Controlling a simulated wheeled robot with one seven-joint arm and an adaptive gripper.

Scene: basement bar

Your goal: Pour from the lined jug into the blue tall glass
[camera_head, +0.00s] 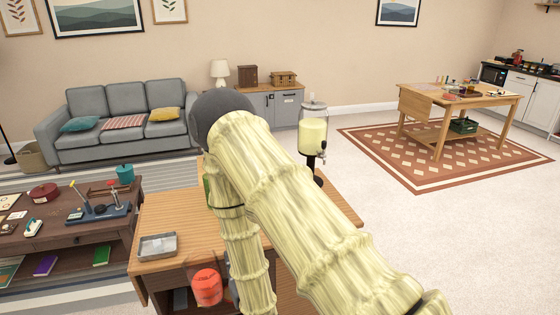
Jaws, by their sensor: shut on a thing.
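A red-orange rounded vessel (207,287) shows low in the view, at the near edge of the wooden counter, just left of my forearm. It may be the lined jug, but I cannot make out lines on it. My gripper (234,291) is mostly hidden behind my arm; only a small grey part shows beside the vessel, and it appears shut on it. I cannot make out the blue tall glass; my arm covers much of the counter.
The wooden counter (168,213) carries a grey metal tray (158,247) at its left. A drink dispenser with pale yellow liquid (313,132) stands at its far right. A dark table (60,240) with small items is at the left. Carpet at the right is clear.

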